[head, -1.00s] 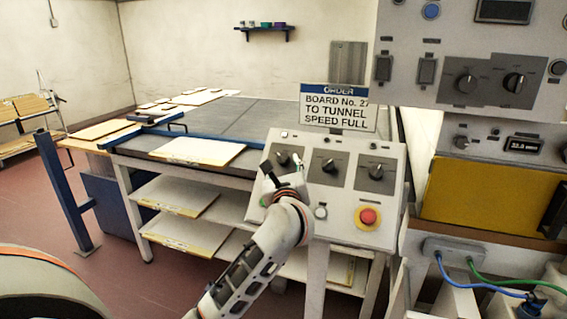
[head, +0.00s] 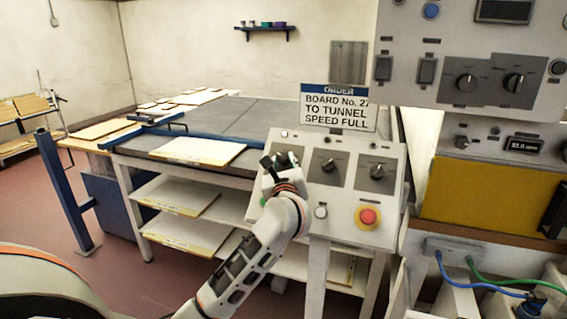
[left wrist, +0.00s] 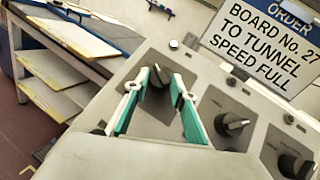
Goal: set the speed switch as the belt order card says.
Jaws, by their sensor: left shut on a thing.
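The order card (head: 338,108) above the sloped control box reads "BOARD No. 27 TO TUNNEL SPEED FULL"; it also shows in the left wrist view (left wrist: 262,48). The box carries a row of three dark rotary switches: the left switch (left wrist: 159,76), the middle switch (head: 328,165) and the right switch (head: 376,171). Their labels are too small to read. My left gripper (head: 281,161) is at the left switch and mostly hides it in the head view. In the left wrist view its green-padded fingers are shut on this switch. My right gripper is not in view.
A red stop button (head: 368,216) on a yellow base and a pale button (head: 321,212) sit low on the box. A larger panel with more knobs (head: 466,82) stands at right. A grey belt table (head: 235,118) with pale boards lies behind.

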